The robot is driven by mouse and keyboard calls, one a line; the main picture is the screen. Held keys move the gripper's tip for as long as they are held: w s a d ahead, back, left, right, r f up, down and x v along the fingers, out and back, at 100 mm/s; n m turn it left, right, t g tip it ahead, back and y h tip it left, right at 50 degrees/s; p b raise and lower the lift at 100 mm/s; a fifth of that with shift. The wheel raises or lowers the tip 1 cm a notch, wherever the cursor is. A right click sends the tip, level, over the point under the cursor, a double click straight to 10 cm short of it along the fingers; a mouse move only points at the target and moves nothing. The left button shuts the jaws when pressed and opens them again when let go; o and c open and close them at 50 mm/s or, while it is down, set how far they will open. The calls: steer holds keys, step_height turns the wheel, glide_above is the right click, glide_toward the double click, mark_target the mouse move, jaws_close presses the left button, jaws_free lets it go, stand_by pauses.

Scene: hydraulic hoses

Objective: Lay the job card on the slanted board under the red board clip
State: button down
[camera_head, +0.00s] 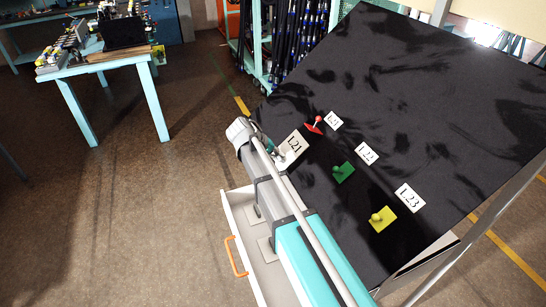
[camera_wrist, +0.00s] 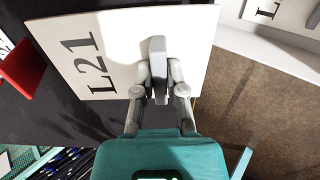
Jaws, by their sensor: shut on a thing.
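The job card (camera_head: 293,147) is white and marked L21. In the wrist view, the card (camera_wrist: 115,75) fills the upper middle. In the head view it is over the left edge of the black slanted board (camera_head: 430,90), just left of and below the red board clip (camera_head: 313,126). The red clip also shows at the left edge of the wrist view (camera_wrist: 20,68), apart from the card. Whether the card touches the board I cannot tell. My arm hides part of the board's left edge.
A green clip (camera_head: 343,172) and a yellow clip (camera_head: 382,219) sit lower on the board. White labels L21 (camera_head: 334,121), L22 (camera_head: 367,153) and L23 (camera_head: 409,197) lie beside the clips. An open white drawer (camera_head: 229,215) with an orange handle (camera_head: 235,256) is beneath my arm.

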mark_target(286, 158)
steer(key=shift+w+d+f+b, duration=0.2)
steer(key=shift+d+f+b, duration=0.1)
steer(key=shift+d, duration=0.15)
steer(key=shift+w+d+f+b, duration=0.15)
steer(key=shift+d+f, duration=0.1)
steer(key=shift+d, duration=0.15)
steer(key=shift+b+x, duration=0.9)
steer(key=shift+x, duration=0.3)
steer(key=c, duration=0.6)
jaws_free()
steer(key=shift+r, duration=0.15)
steer(key=shift+p+v, duration=1.1)
steer(key=shift+v, duration=0.15)
steer(key=shift+s+a+r+p, duration=0.4)
steer(key=shift+a+r+p, duration=0.05)
steer(key=shift+a, duration=0.4)
steer(key=shift+s+a+r+p, duration=0.35)
steer(key=shift+a+r+p, duration=0.1)
steer(key=shift+a, duration=0.45)
steer(key=shift+s+a+r+p, duration=0.4)
steer(key=shift+a+r+p, duration=0.05)
steer(key=shift+a, duration=0.4)
